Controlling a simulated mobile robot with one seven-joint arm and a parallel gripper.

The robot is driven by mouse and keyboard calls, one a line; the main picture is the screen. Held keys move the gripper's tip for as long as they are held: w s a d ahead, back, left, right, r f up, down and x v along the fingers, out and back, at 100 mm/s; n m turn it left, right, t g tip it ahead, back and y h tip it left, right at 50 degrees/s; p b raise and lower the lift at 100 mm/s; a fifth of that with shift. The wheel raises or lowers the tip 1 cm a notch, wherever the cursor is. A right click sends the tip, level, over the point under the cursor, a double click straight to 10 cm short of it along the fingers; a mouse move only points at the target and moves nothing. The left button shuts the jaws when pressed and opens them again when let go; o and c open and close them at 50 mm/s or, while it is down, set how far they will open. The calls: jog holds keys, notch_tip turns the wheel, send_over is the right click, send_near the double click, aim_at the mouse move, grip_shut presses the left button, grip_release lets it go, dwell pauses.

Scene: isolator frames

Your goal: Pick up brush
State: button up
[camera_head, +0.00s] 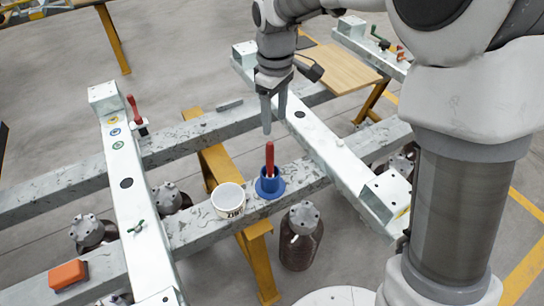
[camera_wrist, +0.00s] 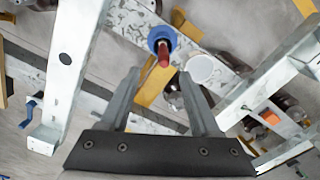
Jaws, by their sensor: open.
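A red-handled tool, likely the brush (camera_head: 270,158), stands upright in a blue round holder (camera_head: 262,188) on the grey beam; its lower end is hidden inside. In the wrist view the red handle (camera_wrist: 163,55) points toward the camera, with the blue holder (camera_wrist: 153,33) around its base. My gripper (camera_head: 274,122) is open and empty, pointing down above the handle and apart from it. In the wrist view the handle shows just beyond and between the fingertips (camera_wrist: 158,73). A second red-handled tool (camera_head: 133,110) stands on the left white beam.
A white tub (camera_head: 228,200) stands close to the left of the blue holder. An orange block (camera_head: 68,275) lies at the lower left. White beams (camera_head: 128,180) cross the grey beams, and dark bottles (camera_head: 301,245) stand below. A wooden board (camera_head: 337,70) is behind.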

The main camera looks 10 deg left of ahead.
jog(key=b, duration=0.2)
send_near(270, 176)
jog(key=shift+w+d, duration=0.45)
jog(key=shift+w, duration=0.15)
jog(key=shift+s+a+f+b, duration=0.15)
jog(key=shift+f+b, duration=0.1)
jog(key=shift+f, duration=0.65)
jog(key=shift+a+f+b, duration=0.2)
jog(key=shift+f+b, duration=0.05)
jog(key=shift+f, duration=0.65)
jog(key=shift+s+a+f+b, duration=0.15)
jog(key=shift+f+b, duration=0.1)
jog(key=shift+f, duration=0.65)
jog(key=shift+w, duration=0.1)
jog(key=shift+r, duration=0.1)
grip_shut()
